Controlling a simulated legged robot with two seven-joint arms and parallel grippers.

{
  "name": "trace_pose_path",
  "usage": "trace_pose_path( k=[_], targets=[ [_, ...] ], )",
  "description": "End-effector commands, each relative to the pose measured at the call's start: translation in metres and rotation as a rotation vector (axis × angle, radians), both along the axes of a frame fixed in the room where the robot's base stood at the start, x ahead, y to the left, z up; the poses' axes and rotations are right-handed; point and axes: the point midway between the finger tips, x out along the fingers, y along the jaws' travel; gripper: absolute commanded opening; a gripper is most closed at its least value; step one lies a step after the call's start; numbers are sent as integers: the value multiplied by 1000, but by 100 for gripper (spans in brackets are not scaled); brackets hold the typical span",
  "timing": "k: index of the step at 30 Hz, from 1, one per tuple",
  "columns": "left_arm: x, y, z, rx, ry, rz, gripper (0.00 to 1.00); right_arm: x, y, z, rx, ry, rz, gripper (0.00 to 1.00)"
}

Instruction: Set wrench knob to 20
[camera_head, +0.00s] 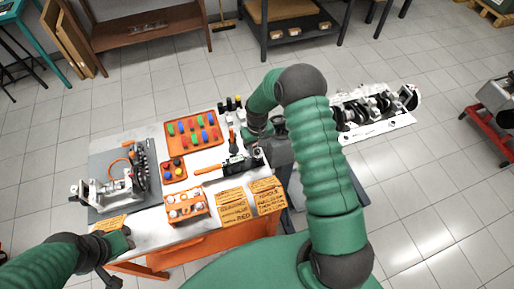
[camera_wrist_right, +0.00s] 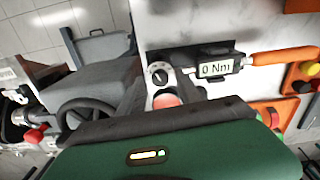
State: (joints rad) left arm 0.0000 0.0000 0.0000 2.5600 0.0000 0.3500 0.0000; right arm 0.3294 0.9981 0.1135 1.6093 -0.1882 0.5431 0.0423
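The torque wrench (camera_head: 240,163) lies on the white work table, its orange handle (camera_head: 207,171) pointing left. In the right wrist view its display (camera_wrist_right: 217,68) reads "0 Nm" and its orange handle (camera_wrist_right: 283,56) runs right. A round dark knob (camera_wrist_right: 159,74) with a light mark sits at the left of the display. A red-topped part (camera_wrist_right: 165,99) shows just below the knob. My left gripper (camera_head: 119,257) is by the table's front-left corner, its opening unclear.
An orange tray (camera_head: 194,144) of coloured pieces, a small orange tray (camera_head: 173,170) and an orange block with bright parts (camera_head: 186,207) stand close by. Labelled orange boxes (camera_head: 233,207) line the front edge. A metal assembly (camera_head: 115,188) stands left; an engine block (camera_head: 374,112) lies right.

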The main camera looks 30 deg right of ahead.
Motion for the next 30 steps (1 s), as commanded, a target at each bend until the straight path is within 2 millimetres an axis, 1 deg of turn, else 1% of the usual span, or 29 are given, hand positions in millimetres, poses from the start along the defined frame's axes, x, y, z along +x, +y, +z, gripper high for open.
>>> trace_pose_path(
  k=[9,11,13,14,17,24,27,30],
  targets=[
    [0,0,-1,0,0,0,36,0,0,1,0,1,0,44],
    [0,0,-2,0,0,0,36,0,0,5,0,0,0,44],
    [0,0,-5,0,0,0,36,1,0,15,0,-2,-1,44],
    [0,0,-6,0,0,0,36,1,0,21,0,-2,-1,44],
    [0,0,-12,0,0,0,36,2,0,47,-1,-5,0,44],
    [0,0,-24,0,0,0,36,2,-1,118,0,-3,0,44],
    [0,0,-26,0,0,0,36,1,0,141,0,-2,-1,44],
    [0,0,-28,0,0,0,36,2,-1,157,0,0,-1,44]
  ],
)
